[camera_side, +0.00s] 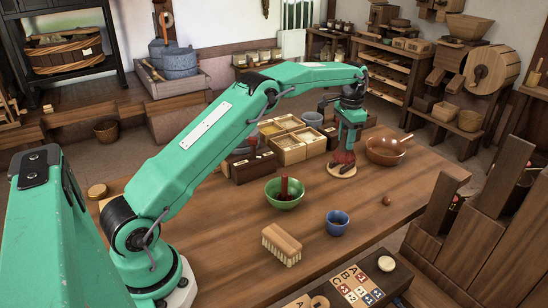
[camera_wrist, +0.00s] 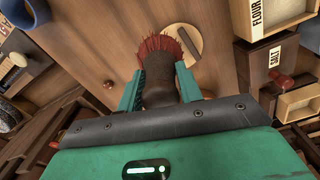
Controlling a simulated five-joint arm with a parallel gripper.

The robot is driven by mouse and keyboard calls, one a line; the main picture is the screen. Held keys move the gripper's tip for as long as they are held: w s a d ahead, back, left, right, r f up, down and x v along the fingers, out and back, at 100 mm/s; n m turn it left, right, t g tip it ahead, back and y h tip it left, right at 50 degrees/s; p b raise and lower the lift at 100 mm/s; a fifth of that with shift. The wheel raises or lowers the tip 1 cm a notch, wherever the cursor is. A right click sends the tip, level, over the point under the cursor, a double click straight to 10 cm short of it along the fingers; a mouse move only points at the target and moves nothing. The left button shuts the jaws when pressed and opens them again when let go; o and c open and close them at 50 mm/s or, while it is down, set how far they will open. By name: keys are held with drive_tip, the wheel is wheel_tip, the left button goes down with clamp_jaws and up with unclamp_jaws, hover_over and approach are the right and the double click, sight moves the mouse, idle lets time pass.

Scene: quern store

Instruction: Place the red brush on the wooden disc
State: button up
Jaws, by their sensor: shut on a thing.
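My gripper (camera_side: 346,147) is shut on the red brush (camera_side: 343,158) at the far side of the table. In the wrist view the brush (camera_wrist: 158,46) shows red bristles fanning out beyond a dark brown handle, held between my two green fingers (camera_wrist: 160,88). The round pale wooden disc (camera_side: 342,171) is directly below the bristles in the side view. In the wrist view the disc (camera_wrist: 189,41) shows partly behind the bristles. I cannot tell whether the bristles touch it.
A brown bowl (camera_side: 386,152) stands close right of the disc. Wooden boxes (camera_side: 290,150) stand to its left. A green bowl (camera_side: 284,200), a blue cup (camera_side: 337,222) and a wood-backed brush (camera_side: 282,241) are nearer. The table right of the cup is mostly clear.

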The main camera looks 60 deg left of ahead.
drive_tip(key=shift+f, duration=1.65)
drive_tip(key=shift+f, duration=0.15)
drive_tip(key=o, duration=1)
drive_tip(key=shift+o, duration=0.2)
wheel_tip(320, 180, up, 12)
drive_tip(key=shift+f, duration=0.2)
drive_tip(key=shift+r, duration=0.35)
drive_tip(key=shift+r, duration=0.15)
